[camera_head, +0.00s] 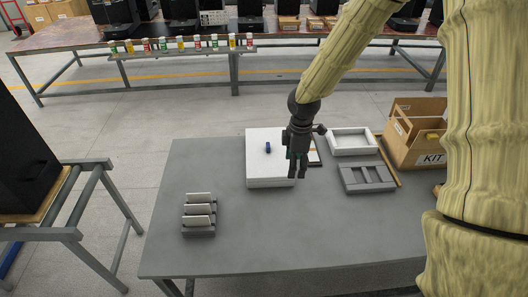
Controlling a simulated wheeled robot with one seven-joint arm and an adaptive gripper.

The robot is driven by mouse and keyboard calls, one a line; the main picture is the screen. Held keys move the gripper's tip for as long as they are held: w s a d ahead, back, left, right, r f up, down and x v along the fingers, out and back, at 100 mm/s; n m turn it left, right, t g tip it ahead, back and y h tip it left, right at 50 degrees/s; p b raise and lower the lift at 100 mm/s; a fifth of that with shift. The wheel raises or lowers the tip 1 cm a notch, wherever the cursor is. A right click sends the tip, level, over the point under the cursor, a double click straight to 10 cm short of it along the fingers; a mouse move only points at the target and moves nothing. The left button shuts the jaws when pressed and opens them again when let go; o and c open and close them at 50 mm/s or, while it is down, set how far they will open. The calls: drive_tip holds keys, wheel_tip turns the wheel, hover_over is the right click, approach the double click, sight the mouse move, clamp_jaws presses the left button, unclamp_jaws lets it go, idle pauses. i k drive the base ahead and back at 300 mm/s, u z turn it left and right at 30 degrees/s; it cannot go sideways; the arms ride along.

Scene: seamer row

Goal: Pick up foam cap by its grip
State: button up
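The foam cap (259,168) appears as a white block on the grey table, left of my gripper in the head view. A small dark blue piece (268,147), which looks like its grip, stands up on its top face. My gripper (297,177) points down in front of the block's right edge as seen here, and hides part of that edge. The gripper is to the right of the blue piece and apart from it. Nothing shows between the fingers, but they are small and dark, and their opening is unclear.
A grey rack (198,231) with upright white plates stands at the table's left. A white tray (352,152), a grey slotted tray (368,187) and a cardboard KIT box (412,148) are on the right. A dark flat item lies behind my gripper. The table (270,235) is clear in front.

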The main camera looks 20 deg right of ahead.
sight(267, 166)
drive_tip(key=i, duration=0.95)
drive_tip(key=z, duration=0.05)
